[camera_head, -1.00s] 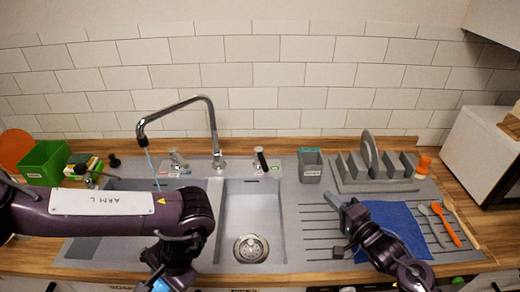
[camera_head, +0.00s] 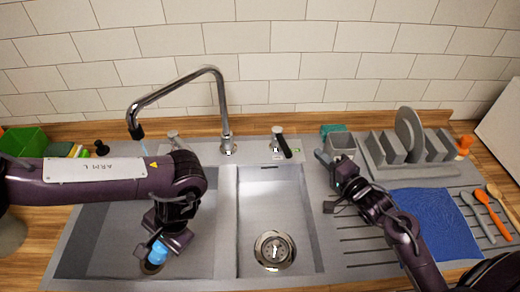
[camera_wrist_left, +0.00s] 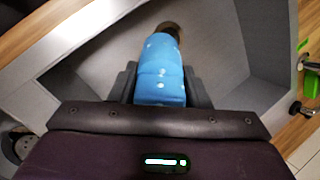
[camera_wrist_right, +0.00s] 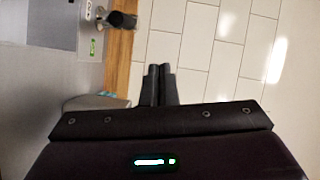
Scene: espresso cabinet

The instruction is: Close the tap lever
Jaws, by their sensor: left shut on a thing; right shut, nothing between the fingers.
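A black-handled lever (camera_head: 283,146) stands on a chrome base to the right of the tall chrome tap (camera_head: 222,110). It also shows at the top left of the right wrist view (camera_wrist_right: 122,20). A small chrome fitting (camera_head: 173,137) stands left of the tap. A bit of water shows at the spout, above my left arm. My right gripper (camera_head: 324,158) is shut and empty, right of the black lever and apart from it. My left gripper (camera_head: 160,238) is shut on a blue, white-spotted object (camera_wrist_left: 160,80), held over the left basin (camera_head: 110,225).
A grey holder (camera_head: 340,143) stands just behind my right gripper. A grey dish rack (camera_head: 412,168), a blue cloth (camera_head: 436,222) and spoons lie to the right. The right basin (camera_head: 265,208) is empty. The tiled wall (camera_head: 300,65) closes the back.

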